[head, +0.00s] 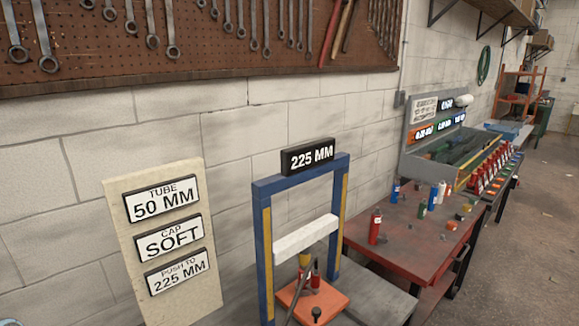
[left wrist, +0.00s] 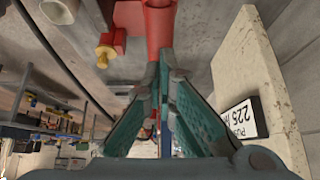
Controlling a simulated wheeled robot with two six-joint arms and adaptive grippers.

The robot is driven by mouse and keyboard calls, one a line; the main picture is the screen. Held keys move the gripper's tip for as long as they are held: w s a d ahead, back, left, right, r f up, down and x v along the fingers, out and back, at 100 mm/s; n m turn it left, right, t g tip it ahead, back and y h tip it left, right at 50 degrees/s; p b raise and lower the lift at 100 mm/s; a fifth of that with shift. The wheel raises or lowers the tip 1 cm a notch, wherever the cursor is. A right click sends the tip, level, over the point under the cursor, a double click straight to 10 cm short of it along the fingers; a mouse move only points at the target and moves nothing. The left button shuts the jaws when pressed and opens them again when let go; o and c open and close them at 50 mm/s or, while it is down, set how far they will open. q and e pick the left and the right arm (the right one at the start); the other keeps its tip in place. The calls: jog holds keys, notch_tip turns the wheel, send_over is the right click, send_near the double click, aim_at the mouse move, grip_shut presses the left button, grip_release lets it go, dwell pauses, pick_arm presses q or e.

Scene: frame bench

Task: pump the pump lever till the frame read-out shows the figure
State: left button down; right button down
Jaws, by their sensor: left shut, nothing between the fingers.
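The frame read-out (head: 311,156) sits on top of the blue frame (head: 265,245) and shows "225 MM". The sign board (head: 205,290) at the left carries plates reading "TUBE 50 MM", "CAP SOFT" and "PUSH TO 225 MM" (head: 177,271). A white crossbar (head: 305,235) spans the frame. In the left wrist view my left gripper (left wrist: 160,82) is shut and empty, its tips near a red cylindrical part (left wrist: 160,28). My right gripper is not in view.
A red-topped bench (head: 400,250) with bottles and small parts stands right of the frame. Behind it is a grey rack (head: 415,165) with lit displays. Wrenches hang on a pegboard (head: 100,50) above. Open floor lies at the right.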

pick_arm(q)
jog(key=shift+f, duration=0.15)
dwell(0.6)
notch_tip(320, 180, down, 8)
jog(key=b, duration=0.7)
jog(key=shift+f, duration=0.15)
notch_tip(320, 180, up, 9)
jog(key=p, duration=0.8)
jog(key=shift+f+b, duration=0.25)
jog(key=shift+b, duration=0.05)
jog(key=shift+f, duration=0.1)
